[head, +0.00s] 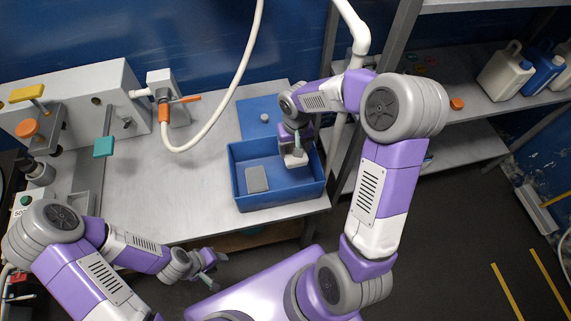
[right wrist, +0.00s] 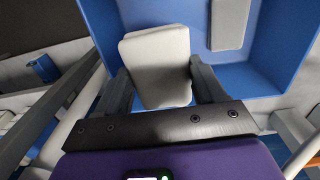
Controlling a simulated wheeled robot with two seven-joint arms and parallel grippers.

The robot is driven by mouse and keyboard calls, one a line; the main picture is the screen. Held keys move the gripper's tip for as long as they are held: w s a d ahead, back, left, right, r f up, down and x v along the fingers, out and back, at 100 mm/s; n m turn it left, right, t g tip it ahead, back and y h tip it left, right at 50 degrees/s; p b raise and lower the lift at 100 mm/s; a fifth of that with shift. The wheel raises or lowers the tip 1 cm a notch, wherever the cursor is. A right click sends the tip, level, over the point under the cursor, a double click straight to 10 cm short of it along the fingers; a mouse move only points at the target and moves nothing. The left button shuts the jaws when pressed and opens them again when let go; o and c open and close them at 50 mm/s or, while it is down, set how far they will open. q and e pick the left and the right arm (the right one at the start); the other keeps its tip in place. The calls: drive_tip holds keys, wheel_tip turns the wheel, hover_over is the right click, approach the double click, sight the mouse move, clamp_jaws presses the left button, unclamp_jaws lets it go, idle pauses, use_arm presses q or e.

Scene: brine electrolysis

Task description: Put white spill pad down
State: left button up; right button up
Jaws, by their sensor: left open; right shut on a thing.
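The white spill pad (head: 296,161) is between the fingers of my right gripper (head: 293,149), at the right part of the blue tray (head: 278,204). In the right wrist view the white pad (right wrist: 157,58) sits between the two dark fingers of the right gripper (right wrist: 162,84), with the blue tray (right wrist: 276,72) beyond it. I cannot tell whether the pad touches the tray floor. My left gripper (head: 210,262) is open and empty, low in front of the bench's front edge.
A grey flat pad (head: 257,179) lies in the tray's left part. A blue mat (head: 255,113) lies behind the tray. A white hose (head: 222,108) loops down over the bench (head: 180,195), whose middle is clear. Shelves with jugs (head: 505,72) stand at the right.

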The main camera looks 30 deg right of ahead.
drive_tip(key=f, duration=0.1)
drive_tip(key=s+f+b, duration=0.1)
drive_tip(key=f, duration=0.1)
drive_tip(key=shift+s+f, duration=0.1)
drive_tip(key=shift+s, duration=0.05)
drive_tip(key=f, duration=0.2)
drive_tip(key=f+b, duration=0.1)
drive_tip(key=f, duration=0.1)
drive_tip(key=shift+w+f, duration=0.2)
drive_tip(key=shift+f, duration=0.15)
drive_tip(key=shift+f+b, duration=0.3)
drive_tip(key=shift+f, duration=0.05)
drive_tip(key=shift+f+b, duration=0.5)
drive_tip(key=shift+f, duration=1.5)
use_arm(q)
drive_tip(key=f, duration=0.4)
drive_tip(key=shift+s, duration=0.35)
drive_tip(key=shift+f, duration=0.1)
use_arm(e)
drive_tip(key=shift+f, duration=0.2)
drive_tip(key=o, duration=1)
